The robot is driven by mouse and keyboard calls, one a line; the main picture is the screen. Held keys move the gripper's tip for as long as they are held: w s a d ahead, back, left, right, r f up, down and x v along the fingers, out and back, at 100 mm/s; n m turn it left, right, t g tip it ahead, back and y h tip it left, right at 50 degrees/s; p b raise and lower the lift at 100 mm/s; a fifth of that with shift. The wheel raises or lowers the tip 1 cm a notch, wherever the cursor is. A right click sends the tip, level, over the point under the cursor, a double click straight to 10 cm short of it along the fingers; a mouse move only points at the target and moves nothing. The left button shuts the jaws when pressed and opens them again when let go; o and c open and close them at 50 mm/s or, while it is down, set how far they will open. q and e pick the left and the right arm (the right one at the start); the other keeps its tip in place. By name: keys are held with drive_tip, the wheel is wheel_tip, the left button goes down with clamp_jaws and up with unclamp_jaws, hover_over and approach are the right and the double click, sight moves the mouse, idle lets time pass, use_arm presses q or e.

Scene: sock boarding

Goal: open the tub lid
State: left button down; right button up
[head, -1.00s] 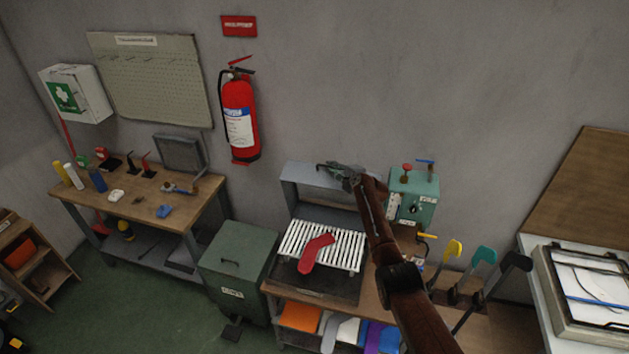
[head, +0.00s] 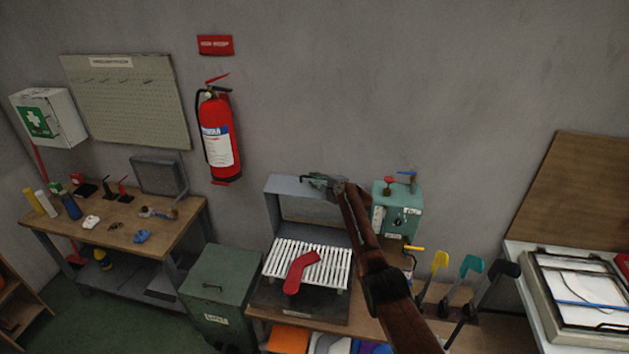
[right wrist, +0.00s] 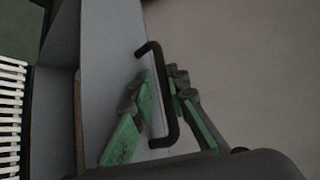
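A grey tub lid (head: 283,187) stands raised behind a rack of white slats (head: 325,268) on the bench. Its underside faces forward. A black bar handle (right wrist: 169,125) on the grey lid shows in the right wrist view. My right gripper (head: 322,182) is at the top edge of the lid. In the right wrist view its green-padded fingers (right wrist: 169,76) come together around the handle bar and look shut on it. A red sock (head: 299,271) lies on the slats. My left gripper is not in view.
A green bin (head: 219,293) stands left of the bench. A teal control box (head: 399,212) stands close to the right of my right arm. Yellow, teal and black paddle-like tools (head: 440,262) stand further right. Plain wall lies behind the lid.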

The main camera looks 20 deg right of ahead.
drive_tip(key=v, duration=1.2)
idle(0.5)
